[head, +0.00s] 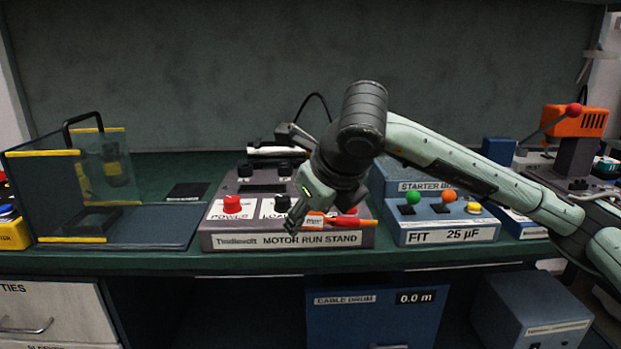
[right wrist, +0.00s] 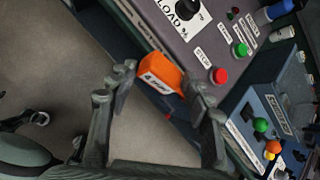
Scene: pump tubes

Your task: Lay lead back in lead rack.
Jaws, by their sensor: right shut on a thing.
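My right gripper (head: 308,208) is low in front of the motor run stand (head: 290,241) in the head view. It is shut on the lead, whose orange labelled end (right wrist: 160,75) sits between the fingers in the right wrist view. In the head view the lead's orange tip (head: 364,222) points right, just above the stand's front label. The gripper covers part of the lead. I cannot pick out the lead rack in either view. My left gripper is not in view.
A red power button (head: 232,205) and knobs are on the stand. The blue starter box (head: 445,229) with coloured buttons stands to its right. A clear guarded box (head: 100,190) with yellow edges is at left. A cable drum box (head: 375,318) is below the bench.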

